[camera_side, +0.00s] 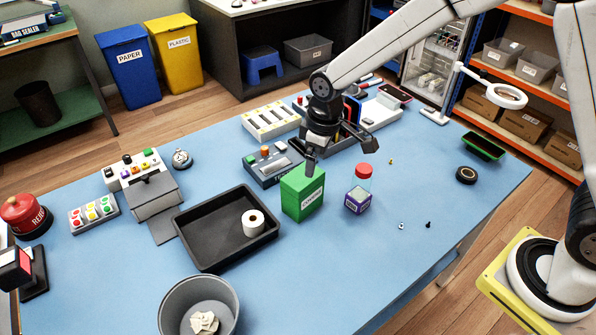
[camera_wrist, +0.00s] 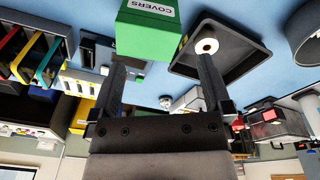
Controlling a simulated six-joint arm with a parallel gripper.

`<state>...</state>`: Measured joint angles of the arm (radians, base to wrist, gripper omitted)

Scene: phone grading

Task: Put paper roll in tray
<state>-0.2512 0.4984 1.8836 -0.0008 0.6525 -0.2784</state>
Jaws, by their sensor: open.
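The white paper roll (camera_side: 252,222) stands upright inside the black tray (camera_side: 197,257), near its right side. Its dark centre hole faces up. In the wrist view the roll (camera_wrist: 207,46) shows just past the tip of one finger, with the tray (camera_wrist: 246,66) around it. My gripper (camera_side: 340,158) is open and empty, above the table behind the green box and right of the tray, clear of the roll. In the wrist view both fingers of my gripper (camera_wrist: 160,65) are spread with nothing between them.
A green box labelled COVERS (camera_side: 302,194) stands between my gripper and the tray. A red-capped bottle (camera_side: 359,190) is to its right. A grey bin (camera_side: 199,308) stands in front of the tray. The table's front right is mostly clear, with small parts.

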